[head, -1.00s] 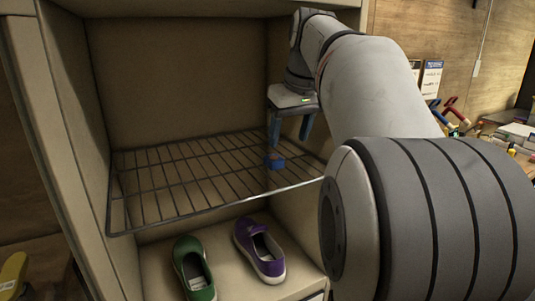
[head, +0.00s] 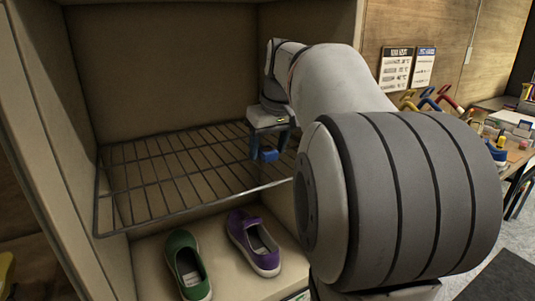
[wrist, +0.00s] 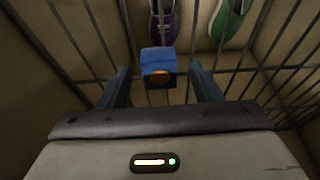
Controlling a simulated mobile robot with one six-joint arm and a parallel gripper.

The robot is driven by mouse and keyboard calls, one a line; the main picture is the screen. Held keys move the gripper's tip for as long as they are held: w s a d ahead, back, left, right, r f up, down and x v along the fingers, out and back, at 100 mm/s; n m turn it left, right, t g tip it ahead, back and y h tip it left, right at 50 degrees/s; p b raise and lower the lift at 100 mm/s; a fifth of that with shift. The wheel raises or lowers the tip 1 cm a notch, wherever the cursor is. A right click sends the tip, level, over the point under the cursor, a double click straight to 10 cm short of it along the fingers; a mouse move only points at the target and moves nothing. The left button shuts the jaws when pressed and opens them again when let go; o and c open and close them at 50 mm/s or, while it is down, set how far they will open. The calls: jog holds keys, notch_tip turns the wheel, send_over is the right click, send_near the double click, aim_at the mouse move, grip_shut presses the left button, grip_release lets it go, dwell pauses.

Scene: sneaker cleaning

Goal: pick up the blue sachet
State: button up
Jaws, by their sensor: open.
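The blue sachet (head: 268,154) is small, with a brownish-orange round mark on it. It sits on the wire rack (head: 150,203) inside the cabinet, towards the right side. In the wrist view the sachet (wrist: 158,66) is just beyond and between the fingertips. My gripper (head: 268,150) is open, its two blue-grey fingers pointing down around the sachet's place. In the wrist view my gripper (wrist: 161,78) shows a gap on both sides of the sachet. The fingers do not appear to touch it.
On the cabinet floor below the rack are a green shoe (head: 188,266) and a purple shoe (head: 253,243). The cabinet's left wall (head: 62,150) bounds the rack. A cluttered table (head: 518,150) stands outside on the right. The rack's left part is empty.

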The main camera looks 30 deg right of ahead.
aim_at(265, 148)
jog(key=c, duration=1.1)
jog(key=shift+r, duration=0.2)
jog(key=shift+c, duration=0.2)
jog(key=shift+r, duration=0.2)
notch_tip(265, 148, up, 3)
jog(key=a+b, duration=0.1)
jog(key=a, duration=0.5)
jog(key=a+b, duration=0.1)
jog(key=a, duration=0.5)
jog(key=a+b, duration=0.1)
jog(key=a, duration=0.5)
jog(key=shift+s+f, duration=0.1)
jog(key=shift+s, duration=0.25)
